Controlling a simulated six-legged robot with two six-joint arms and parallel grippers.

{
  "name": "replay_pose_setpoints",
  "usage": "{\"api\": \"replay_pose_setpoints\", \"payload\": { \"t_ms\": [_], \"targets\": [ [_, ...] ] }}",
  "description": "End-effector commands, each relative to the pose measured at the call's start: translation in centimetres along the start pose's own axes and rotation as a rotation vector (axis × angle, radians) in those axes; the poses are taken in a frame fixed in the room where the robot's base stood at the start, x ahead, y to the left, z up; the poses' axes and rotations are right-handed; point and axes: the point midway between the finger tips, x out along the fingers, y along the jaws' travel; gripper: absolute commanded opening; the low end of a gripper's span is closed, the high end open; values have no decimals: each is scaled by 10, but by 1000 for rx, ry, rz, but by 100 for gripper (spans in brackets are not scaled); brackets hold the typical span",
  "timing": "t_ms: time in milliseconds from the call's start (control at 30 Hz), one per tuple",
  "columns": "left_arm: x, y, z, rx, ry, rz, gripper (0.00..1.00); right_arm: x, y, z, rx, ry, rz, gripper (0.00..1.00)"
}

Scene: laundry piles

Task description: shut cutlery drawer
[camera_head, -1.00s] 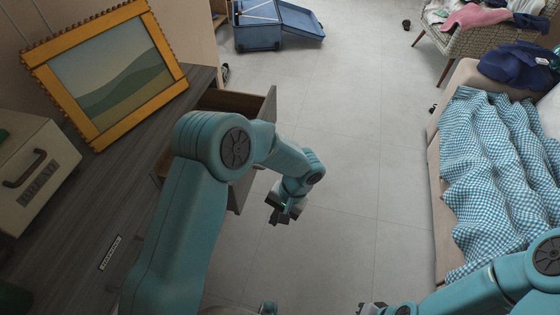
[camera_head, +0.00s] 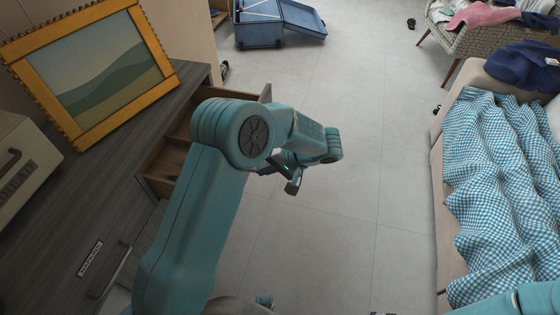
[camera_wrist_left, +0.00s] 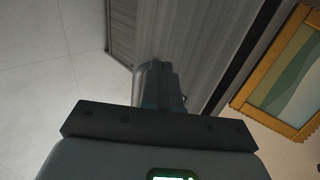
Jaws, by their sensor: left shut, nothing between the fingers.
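An open drawer (camera_head: 168,160) with a brown wooden inside sticks out from the grey wood-grain cabinet (camera_head: 110,190), partly hidden behind my left arm. I cannot make out any cutlery in it. My left gripper (camera_head: 293,186) is shut and empty, over the floor to the right of the drawer in the head view. In the left wrist view its closed fingers (camera_wrist_left: 160,82) show against grey wood-grain surfaces. I cannot tell whether they touch anything. My right arm shows only at the bottom right edge; its gripper cannot be made out.
A yellow-framed picture (camera_head: 95,75) and a cream bread box (camera_head: 22,165) stand on the cabinet. A dark handle (camera_head: 108,270) lies beside a small unreadable label (camera_head: 89,258). A blue suitcase (camera_head: 258,30) lies open at the back. A bed with a checked cover (camera_head: 500,190) is right; the floor between is clear.

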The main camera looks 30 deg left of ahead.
Motion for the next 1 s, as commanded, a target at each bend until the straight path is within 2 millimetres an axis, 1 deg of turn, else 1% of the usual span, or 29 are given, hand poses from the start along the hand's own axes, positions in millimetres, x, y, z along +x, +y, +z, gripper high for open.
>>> {"api": "replay_pose_setpoints", "payload": {
  "t_ms": [33,100,300,433,800,933,1000],
  "targets": [
    [11,0,0,2,-4,0,0,0,0,0,0,0,0,0],
    [19,-8,0,-1,-2,1,0,-2,-1,0,0,0,0,0],
    [34,-22,-2,1,0,1,0,-3,-1,0,0,0,0,0],
    [38,-25,-4,3,2,1,0,-3,-1,0,0,0,0,0],
    [38,-25,-4,3,2,1,0,-3,-1,0,0,0,0,0],
    [44,-30,-4,3,2,1,0,1,0,0,0,0,0,0],
    [51,-34,-4,1,1,1,0,4,2,0,0,0,0,0]
  ]
}}
